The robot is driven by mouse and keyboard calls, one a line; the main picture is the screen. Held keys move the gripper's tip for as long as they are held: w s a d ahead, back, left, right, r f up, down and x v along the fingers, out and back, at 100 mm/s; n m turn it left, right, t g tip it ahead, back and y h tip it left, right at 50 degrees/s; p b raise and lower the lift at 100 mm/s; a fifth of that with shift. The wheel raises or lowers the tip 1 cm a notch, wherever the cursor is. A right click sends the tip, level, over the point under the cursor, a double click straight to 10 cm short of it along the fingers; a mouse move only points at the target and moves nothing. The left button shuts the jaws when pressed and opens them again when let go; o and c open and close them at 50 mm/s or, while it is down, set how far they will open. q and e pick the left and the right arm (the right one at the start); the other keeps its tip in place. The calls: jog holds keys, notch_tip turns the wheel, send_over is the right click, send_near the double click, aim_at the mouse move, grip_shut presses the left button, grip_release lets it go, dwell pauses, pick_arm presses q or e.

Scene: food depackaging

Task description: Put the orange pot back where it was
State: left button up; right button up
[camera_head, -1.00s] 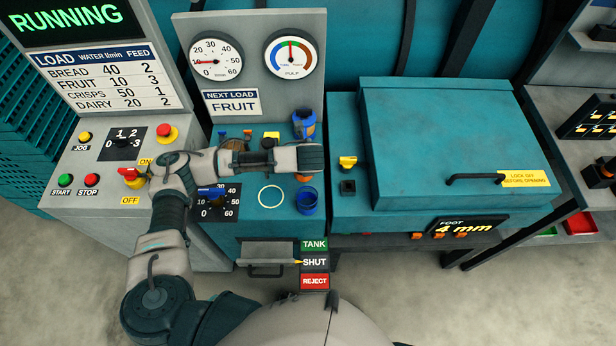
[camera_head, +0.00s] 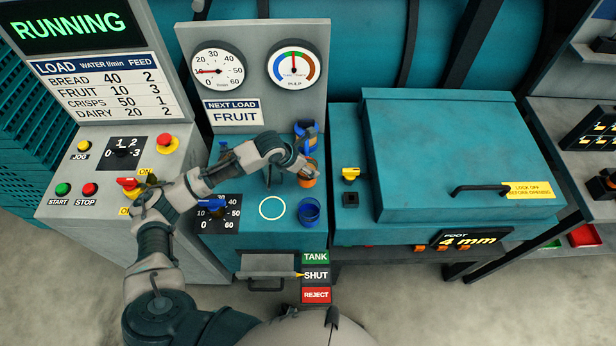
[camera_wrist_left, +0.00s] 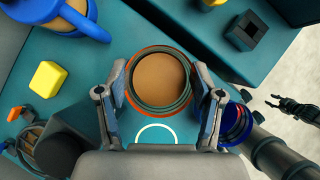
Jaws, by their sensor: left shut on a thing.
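The orange pot (camera_head: 308,182) is near the right edge of the teal console top, in front of a blue jug (camera_head: 305,128) and behind a blue cup (camera_head: 309,212). In the left wrist view its round mouth shows brown contents (camera_wrist_left: 160,78) inside a dark ring. My left gripper (camera_wrist_left: 168,100) has a finger on each side of the pot and is shut on it. Whether the pot touches the console is unclear. A white ring mark (camera_head: 272,207) lies bare, left of the blue cup. My right gripper (camera_wrist_left: 288,106) shows small at the right of the left wrist view; its jaws are unclear.
A yellow knob (camera_head: 350,173) and a large teal lidded box (camera_head: 450,150) stand to the right. A blue dial lever (camera_head: 212,204) is at the left of the console. Gauges (camera_head: 218,77) stand on the panel behind. A drawer (camera_head: 266,265) juts from the front.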

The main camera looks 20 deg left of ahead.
pick_arm(q)
jog(key=f, duration=0.3)
jog(key=shift+a, duration=0.25)
jog(key=shift+d+f, duration=0.2)
jog(key=shift+f, duration=0.25)
jog(key=shift+d+f, duration=0.2)
jog(key=shift+f, duration=0.25)
jog(key=shift+d, duration=0.25)
jog(key=o, duration=1.1)
jog(key=shift+o, duration=0.7)
jog(key=shift+a, duration=0.45)
jog(key=shift+a+r, duration=0.1)
jog(key=shift+a, duration=0.05)
jog(key=shift+v, duration=1.2)
jog(key=v, duration=0.9)
jog(key=shift+r, duration=0.15)
pick_arm(e)
jog(key=shift+a+r, duration=0.2)
jog(key=shift+a, duration=0.3)
pick_arm(q)
jog(key=shift+s+d, duration=0.15)
jog(key=shift+d, duration=0.15)
pick_arm(e)
jog(key=shift+a, duration=0.1)
